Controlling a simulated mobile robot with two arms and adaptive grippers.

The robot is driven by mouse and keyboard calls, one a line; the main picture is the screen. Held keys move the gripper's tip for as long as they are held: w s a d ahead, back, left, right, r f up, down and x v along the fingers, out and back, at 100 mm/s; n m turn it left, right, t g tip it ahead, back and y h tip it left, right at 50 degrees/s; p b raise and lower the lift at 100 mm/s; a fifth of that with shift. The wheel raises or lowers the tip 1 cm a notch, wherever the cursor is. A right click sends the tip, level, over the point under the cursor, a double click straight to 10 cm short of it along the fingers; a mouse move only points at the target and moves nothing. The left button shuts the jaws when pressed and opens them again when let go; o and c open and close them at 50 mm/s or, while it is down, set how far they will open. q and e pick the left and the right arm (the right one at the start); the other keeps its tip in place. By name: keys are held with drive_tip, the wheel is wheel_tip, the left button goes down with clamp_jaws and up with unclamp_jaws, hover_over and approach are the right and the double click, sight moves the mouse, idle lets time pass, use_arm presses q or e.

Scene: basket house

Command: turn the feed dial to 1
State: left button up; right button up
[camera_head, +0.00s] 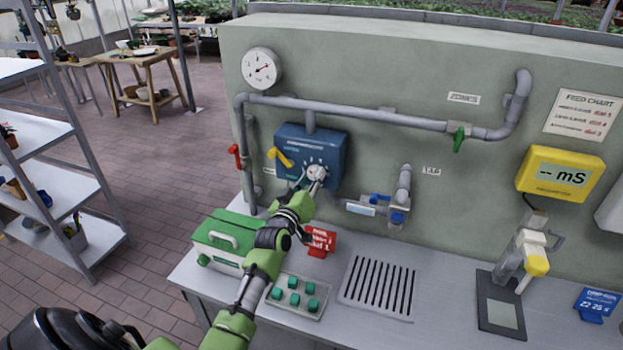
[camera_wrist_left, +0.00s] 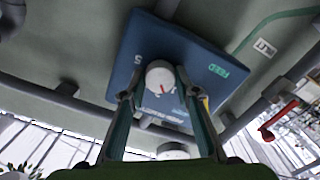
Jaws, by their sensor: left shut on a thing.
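The feed dial (camera_head: 317,172) is a small pale round knob on the front of a blue dosing box (camera_head: 327,146) on the wall. It also shows in the left wrist view (camera_wrist_left: 160,76), upside down, with a red pointer mark and the word FEED beside it. My left gripper (camera_head: 312,182) is shut on the dial, with one finger on each side of it in the wrist view (camera_wrist_left: 157,82). My right gripper is not in view.
A yellow lever (camera_head: 280,157) sits left of the dial. A grey pipe (camera_head: 340,114) with a green valve (camera_head: 459,140) runs above. A feed chart (camera_head: 582,115) hangs right.

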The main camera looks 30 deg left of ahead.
use_arm(q)
drive_tip(key=shift+n, duration=1.9)
drive_tip(key=o, duration=1.1)
drive_tip(key=v, duration=1.2)
drive_tip(key=shift+f, duration=0.1)
